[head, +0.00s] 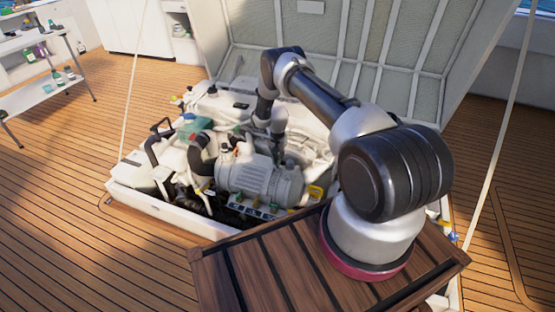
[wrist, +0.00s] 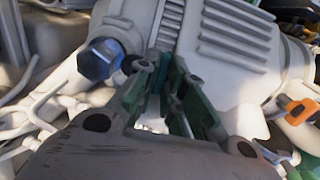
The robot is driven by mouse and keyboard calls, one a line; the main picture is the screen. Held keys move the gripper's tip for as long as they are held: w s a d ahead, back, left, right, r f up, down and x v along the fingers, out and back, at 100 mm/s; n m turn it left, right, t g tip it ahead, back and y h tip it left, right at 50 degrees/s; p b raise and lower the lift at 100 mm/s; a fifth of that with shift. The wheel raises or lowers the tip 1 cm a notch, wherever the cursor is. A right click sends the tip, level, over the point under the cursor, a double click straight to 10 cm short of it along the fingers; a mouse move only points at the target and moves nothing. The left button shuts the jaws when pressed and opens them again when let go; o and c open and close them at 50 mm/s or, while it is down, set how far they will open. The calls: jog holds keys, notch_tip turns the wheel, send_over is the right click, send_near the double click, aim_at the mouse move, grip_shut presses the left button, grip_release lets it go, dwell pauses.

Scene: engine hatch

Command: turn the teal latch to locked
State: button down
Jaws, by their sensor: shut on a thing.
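My gripper (wrist: 172,62) is shut on a narrow dark green-teal piece, which I take to be the teal latch (wrist: 175,80). It is seen between the two fingers in the wrist view, against the grey ribbed engine housing. The fingers hide most of the latch, and its angle cannot be told. In the head view my gripper (head: 277,148) reaches down at the engine, behind the grey ribbed cylinder (head: 260,180), and the latch cannot be made out there.
A blue hex cap (wrist: 98,60) sits left of the fingers, and an orange clip (wrist: 298,110) lies to the right. White pipes crowd both sides. The raised hatch lid (head: 340,60) stands behind the engine.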

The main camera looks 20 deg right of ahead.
dwell(0.3)
jog(key=c, duration=1.5)
grip_release()
notch_tip(320, 180, up, 12)
jog(key=shift+r, duration=0.1)
